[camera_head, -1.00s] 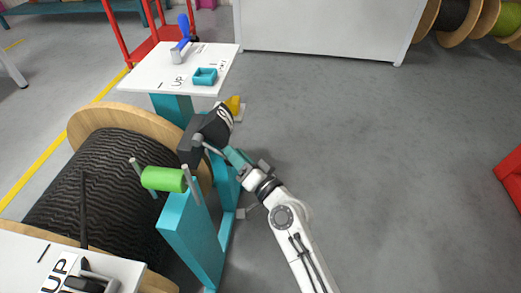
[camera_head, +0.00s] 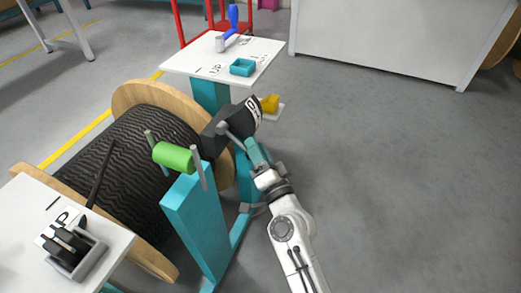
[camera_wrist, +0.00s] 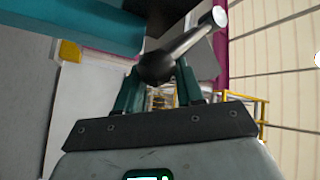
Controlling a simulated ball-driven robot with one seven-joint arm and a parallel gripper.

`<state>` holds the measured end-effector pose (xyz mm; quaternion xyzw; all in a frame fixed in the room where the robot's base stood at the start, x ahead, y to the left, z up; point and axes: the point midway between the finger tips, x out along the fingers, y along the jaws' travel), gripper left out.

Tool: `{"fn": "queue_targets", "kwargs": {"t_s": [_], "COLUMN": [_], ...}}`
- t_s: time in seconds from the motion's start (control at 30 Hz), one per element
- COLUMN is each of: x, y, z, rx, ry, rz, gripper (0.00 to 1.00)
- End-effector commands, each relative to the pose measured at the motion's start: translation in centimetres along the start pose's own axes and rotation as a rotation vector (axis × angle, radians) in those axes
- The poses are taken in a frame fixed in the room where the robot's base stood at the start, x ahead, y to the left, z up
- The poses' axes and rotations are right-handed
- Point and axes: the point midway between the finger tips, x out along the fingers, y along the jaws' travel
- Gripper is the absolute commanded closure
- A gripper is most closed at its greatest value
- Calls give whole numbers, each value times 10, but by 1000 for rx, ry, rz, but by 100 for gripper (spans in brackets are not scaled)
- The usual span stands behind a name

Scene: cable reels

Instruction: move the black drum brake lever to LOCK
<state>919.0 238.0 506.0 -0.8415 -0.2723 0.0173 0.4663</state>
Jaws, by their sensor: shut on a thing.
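The black brake housing (camera_head: 224,124) with a white label sits at the end of the black-wound drum (camera_head: 110,150). The label's lettering is too small and turned to read. A grey lever arm (camera_head: 234,137) comes off the housing toward my gripper (camera_head: 252,151). In the wrist view a dark round knob (camera_wrist: 156,68) sits between my two teal fingertips, with the lever's rod (camera_wrist: 192,39) running to a silver end at upper right. My gripper is shut on this knob. The lever's setting cannot be read.
A green roller (camera_head: 173,156) on posts and a teal stand (camera_head: 195,220) are left of my arm. A white panel with a blue-handled lever (camera_head: 233,17) is behind. Floor at right is clear.

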Motion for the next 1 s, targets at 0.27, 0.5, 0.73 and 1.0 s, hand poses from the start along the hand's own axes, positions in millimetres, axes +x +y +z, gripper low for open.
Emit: {"fn": "queue_targets", "kwargs": {"t_s": [0.27,0.5,0.73,1.0], "x": [-4,-4,-19,-68], "y": [2,2,4,7], "z": [29,29,28,13], "rx": [10,9,9,7], "ry": [-59,-59,-55,-23], "rz": [3,3,6,10], "gripper": [46,41,41,41]}}
